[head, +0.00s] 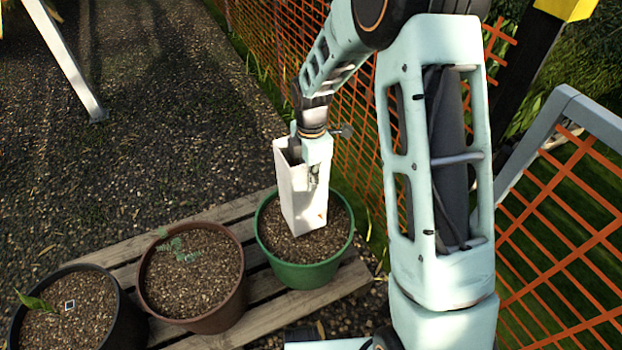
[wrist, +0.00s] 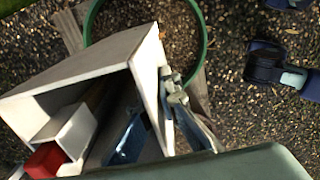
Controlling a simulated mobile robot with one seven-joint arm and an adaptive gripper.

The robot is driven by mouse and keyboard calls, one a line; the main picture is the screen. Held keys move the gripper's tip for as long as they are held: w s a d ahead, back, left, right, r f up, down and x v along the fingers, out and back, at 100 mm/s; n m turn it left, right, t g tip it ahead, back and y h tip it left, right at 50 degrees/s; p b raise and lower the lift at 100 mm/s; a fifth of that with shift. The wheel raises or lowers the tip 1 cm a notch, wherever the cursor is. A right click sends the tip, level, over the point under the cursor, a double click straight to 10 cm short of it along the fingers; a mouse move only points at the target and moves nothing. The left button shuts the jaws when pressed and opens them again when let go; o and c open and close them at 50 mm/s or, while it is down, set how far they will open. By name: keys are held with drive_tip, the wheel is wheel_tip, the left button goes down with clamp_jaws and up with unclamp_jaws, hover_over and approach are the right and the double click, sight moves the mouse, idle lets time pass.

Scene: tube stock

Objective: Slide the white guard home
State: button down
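The white guard (head: 302,195) is a square, open-ended sleeve. In the head view it stands nearly upright, slightly tilted, over the soil of the green pot (head: 300,276). I cannot tell whether its lower end touches the soil. My gripper (head: 314,160) is at the guard's upper edge. In the wrist view my gripper (wrist: 155,115) has one finger inside the guard (wrist: 90,65) and one outside, pinching its wall. A smaller white square piece (wrist: 72,132) and a red block (wrist: 45,160) show at the guard's open mouth; what they are is unclear. The plant is hidden.
A brown pot (head: 192,285) with a small seedling and a black pot (head: 75,310) with a leafy sprout stand to the left on the slatted wooden pallet (head: 235,212). Orange mesh fencing (head: 258,50) runs close behind and right. Open gravel (head: 150,120) lies at the left.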

drive_tip(key=shift+f+b, duration=0.75)
drive_tip(key=shift+f, duration=0.65)
drive_tip(key=c, duration=2.1)
unclamp_jaws()
wheel_tip(320, 180, up, 12)
drive_tip(key=shift+s+r, duration=0.1)
